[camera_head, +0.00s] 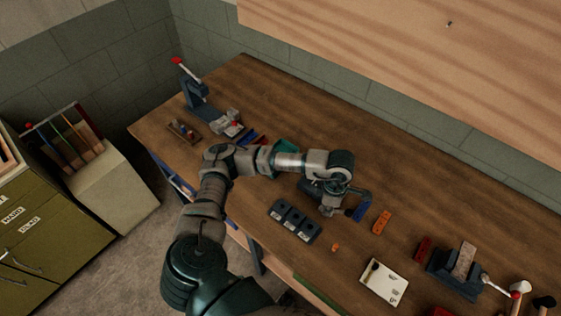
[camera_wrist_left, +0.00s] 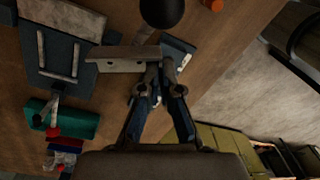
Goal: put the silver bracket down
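My left gripper (camera_wrist_left: 158,72) has its two fingers close together on the edge of the silver bracket (camera_wrist_left: 118,58), a flat grey plate with small holes, in the left wrist view. The bracket sticks out to the left of the fingertips. In the head view my left gripper (camera_head: 340,208) is low over the middle of the workbench (camera_head: 400,180), just right of a dark tray with several slots (camera_head: 295,220). The bracket cannot be made out there. Whether it touches the bench is unclear. My right gripper is not in view.
An orange block (camera_head: 381,222) and a small orange piece (camera_head: 336,247) lie near the gripper. A teal bin (camera_head: 286,147) stands behind my arm. Bench toward the back wall is clear.

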